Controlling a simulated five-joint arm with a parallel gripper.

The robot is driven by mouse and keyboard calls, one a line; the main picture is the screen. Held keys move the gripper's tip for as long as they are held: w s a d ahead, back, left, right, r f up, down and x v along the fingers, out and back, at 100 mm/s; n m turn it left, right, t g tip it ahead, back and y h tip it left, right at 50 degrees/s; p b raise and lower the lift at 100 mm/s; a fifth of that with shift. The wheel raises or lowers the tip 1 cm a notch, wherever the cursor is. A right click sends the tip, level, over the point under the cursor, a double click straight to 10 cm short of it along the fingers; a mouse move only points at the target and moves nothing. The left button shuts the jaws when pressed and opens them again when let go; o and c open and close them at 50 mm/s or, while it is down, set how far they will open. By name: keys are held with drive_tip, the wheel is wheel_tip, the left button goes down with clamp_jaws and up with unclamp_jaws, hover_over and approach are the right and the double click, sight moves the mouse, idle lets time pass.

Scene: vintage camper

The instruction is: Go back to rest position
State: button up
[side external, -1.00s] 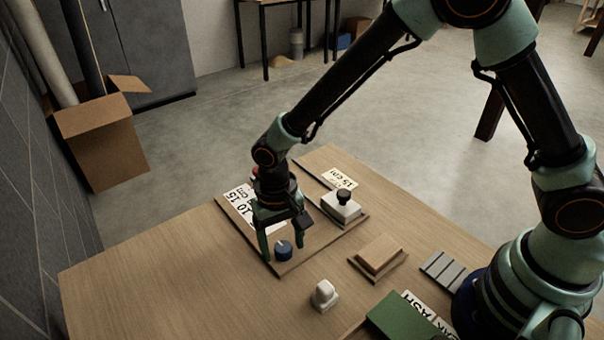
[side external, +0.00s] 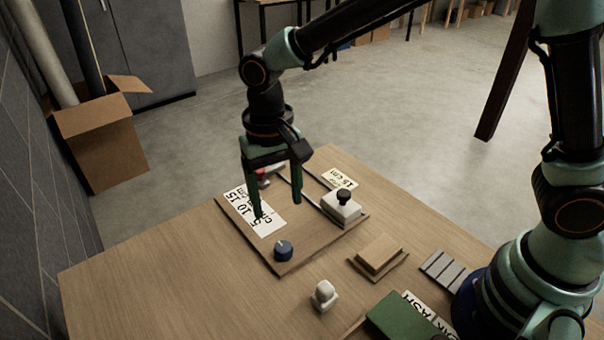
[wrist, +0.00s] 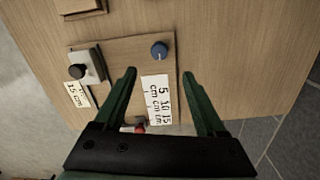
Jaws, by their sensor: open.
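My gripper (side external: 278,207) is open and empty, with its green fingers pointing down above the wooden board (side external: 296,262). In the wrist view my gripper (wrist: 158,85) shows its two fingers wide apart. A blue knob (side external: 283,250) is on the near corner of the board, clear of the fingers; it also shows in the wrist view (wrist: 159,50). A red-topped part (side external: 264,171) is partly hidden behind the gripper.
A white block with a black knob (side external: 341,206) sits on the board's right side by a 15 cm label (side external: 340,179). A white rocker-like piece (side external: 324,295), a wooden block (side external: 379,252), grey strips (side external: 443,271) and a green block (side external: 401,318) stand on the table. The table's left side is clear.

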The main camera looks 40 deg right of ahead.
drive_tip(key=s+d+r+t, duration=0.2)
drive_tip(key=d+r, duration=0.1)
drive_tip(key=d, duration=0.4)
drive_tip(key=s+d+r+n+t, duration=0.1)
drive_tip(key=s+d+r+t, duration=0.1)
drive_tip(key=d+r, duration=0.2)
drive_tip(key=s+d+r+n+t, duration=0.1)
drive_tip(key=s+d+r+t, duration=0.1)
drive_tip(key=d, duration=0.8)
drive_tip(key=shift+v, duration=1.2)
drive_tip(key=shift+a, duration=0.1)
drive_tip(key=shift+c, duration=0.3)
